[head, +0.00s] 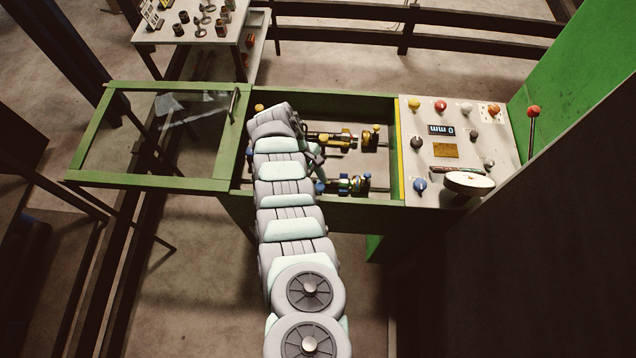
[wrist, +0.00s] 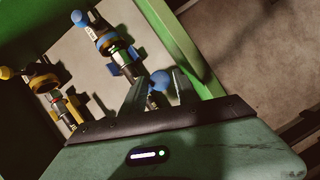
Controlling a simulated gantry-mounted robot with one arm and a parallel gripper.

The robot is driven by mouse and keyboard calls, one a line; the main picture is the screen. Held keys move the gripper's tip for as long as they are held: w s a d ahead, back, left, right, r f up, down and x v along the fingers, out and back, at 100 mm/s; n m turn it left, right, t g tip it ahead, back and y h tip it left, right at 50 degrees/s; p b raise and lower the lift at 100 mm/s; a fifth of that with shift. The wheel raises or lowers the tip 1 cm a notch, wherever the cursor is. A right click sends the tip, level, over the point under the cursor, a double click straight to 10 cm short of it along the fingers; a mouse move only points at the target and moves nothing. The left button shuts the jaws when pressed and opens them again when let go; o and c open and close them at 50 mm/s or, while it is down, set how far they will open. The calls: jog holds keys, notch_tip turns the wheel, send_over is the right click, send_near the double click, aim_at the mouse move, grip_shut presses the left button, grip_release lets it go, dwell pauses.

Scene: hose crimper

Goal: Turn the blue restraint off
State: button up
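The blue restraint (head: 354,184) lies in the near part of the green-framed machine bay, with a blue knob (head: 320,187) at its left end. In the wrist view the restraint's body (wrist: 122,58) runs diagonally, with one blue knob (wrist: 78,16) at its far end. The near blue knob (wrist: 160,81) sits between the two fingers of my gripper (wrist: 159,92). The fingers stand apart around it; I cannot tell if either touches it. In the head view my arm hides most of my gripper (head: 314,158).
A yellow restraint (head: 330,138) lies parallel, behind the blue one. The green bay frame (wrist: 182,45) runs close beside my gripper. A control panel (head: 450,150) with knobs and a display is on the right. A clear framed door (head: 150,183) lies open on the left.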

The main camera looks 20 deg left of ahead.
jog(key=shift+f, duration=0.2)
grip_shut()
dwell(0.3)
dwell(1.1)
